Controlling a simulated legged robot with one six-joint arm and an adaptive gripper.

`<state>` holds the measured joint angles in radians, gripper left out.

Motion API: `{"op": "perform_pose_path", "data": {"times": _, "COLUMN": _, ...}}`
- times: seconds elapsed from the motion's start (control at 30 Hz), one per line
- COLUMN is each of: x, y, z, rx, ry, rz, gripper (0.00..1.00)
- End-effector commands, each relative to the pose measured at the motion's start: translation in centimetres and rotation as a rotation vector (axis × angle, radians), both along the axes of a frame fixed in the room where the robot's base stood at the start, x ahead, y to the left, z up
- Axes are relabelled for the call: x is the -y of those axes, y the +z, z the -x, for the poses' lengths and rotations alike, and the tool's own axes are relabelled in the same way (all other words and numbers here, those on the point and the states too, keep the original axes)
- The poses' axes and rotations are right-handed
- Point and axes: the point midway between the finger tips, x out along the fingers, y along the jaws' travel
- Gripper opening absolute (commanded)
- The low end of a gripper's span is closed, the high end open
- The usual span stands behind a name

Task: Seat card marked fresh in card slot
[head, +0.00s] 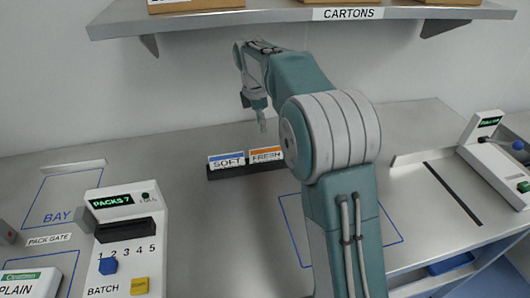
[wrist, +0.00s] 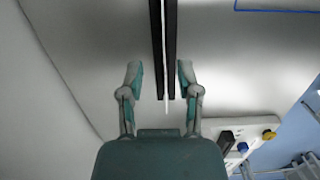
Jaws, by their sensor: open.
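The card marked FRESH (head: 265,154), white with an orange top band, stands upright in a black rack (head: 240,173), right of the card marked SOFT (head: 226,161), which has a blue band. My gripper (head: 262,124) is above and behind the rack, near the FRESH card. In the wrist view my gripper (wrist: 160,72) is open, its fingers on either side of the black rack rails (wrist: 172,50). A thin white card edge (wrist: 165,70) shows between the rails, apart from both fingers. A dark recess (head: 125,230) shows on the batch panel; whether it is the card slot is unclear.
The batch panel (head: 101,242), with a display reading PACKS 7, blue and yellow knobs, stands front left. A CARTONS shelf (head: 300,14) hangs above. Another control box (head: 492,165) is at the right. A blue-outlined counter area (head: 290,212) lies right of the rack, partly behind my arm.

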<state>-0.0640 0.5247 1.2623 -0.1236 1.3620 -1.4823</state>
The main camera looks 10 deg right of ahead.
Motion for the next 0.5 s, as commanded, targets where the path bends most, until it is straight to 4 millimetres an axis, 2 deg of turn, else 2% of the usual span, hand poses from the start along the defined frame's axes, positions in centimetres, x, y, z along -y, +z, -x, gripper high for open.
{"op": "perform_pose_path", "data": {"times": 0.2, "x": 0.5, "y": -3.6, "z": 0.0, "rx": -0.004, "ry": -0.001, "rz": 0.000, "gripper": 0.44}}
{"op": "perform_pose_path", "data": {"times": 0.37, "x": 0.6, "y": -4.8, "z": 0.0, "rx": -0.002, "ry": -0.002, "rz": 0.000, "gripper": 0.44}}
{"op": "perform_pose_path", "data": {"times": 0.5, "x": 1.0, "y": -6.7, "z": 0.2, "rx": -0.006, "ry": -0.003, "rz": 0.000, "gripper": 0.44}}
